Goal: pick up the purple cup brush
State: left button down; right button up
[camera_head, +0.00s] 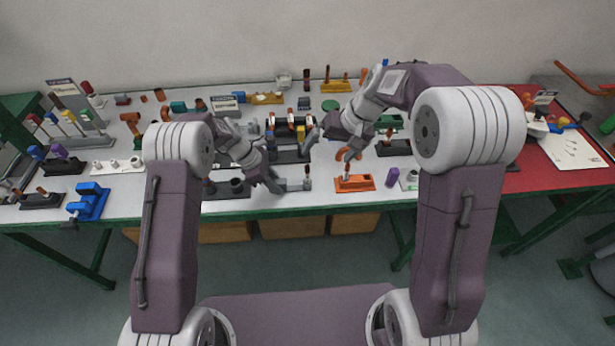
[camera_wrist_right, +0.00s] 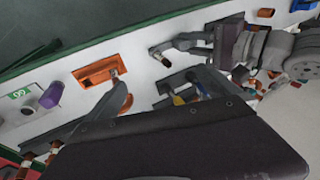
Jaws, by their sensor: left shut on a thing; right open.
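A small purple cylinder (camera_head: 393,177), the likeliest match for the purple cup brush, stands at the table's front edge, right of the orange holder. It also shows at the left of the right wrist view (camera_wrist_right: 52,94). No bristles can be made out. My left gripper (camera_head: 303,184) is shut on a small grey piece with a brown-red top near the front edge; its type is unclear. My right gripper (camera_head: 333,146) is open above the table, behind and left of the purple cylinder and apart from it. Its fingers also show in the right wrist view (camera_wrist_right: 162,90).
An orange holder (camera_head: 355,184) stands between my left gripper and the purple cylinder. Other purple-topped pieces (camera_head: 58,151) stand in a dark holder at the far left, near a blue block (camera_head: 90,201). A red mat (camera_head: 560,173) covers the right side. The table is crowded.

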jog(key=v, duration=0.4)
jog(key=c, duration=1)
jog(key=shift+o, duration=0.2)
jog(key=n+g+h, duration=0.2)
jog(key=n+h, duration=0.2)
jog(key=n, duration=1.4)
send_near(392, 178)
jog(key=shift+w+d, duration=0.55)
jog(key=shift+w, duration=0.35)
notch_tip(392, 178, down, 12)
jog(key=shift+r, duration=0.1)
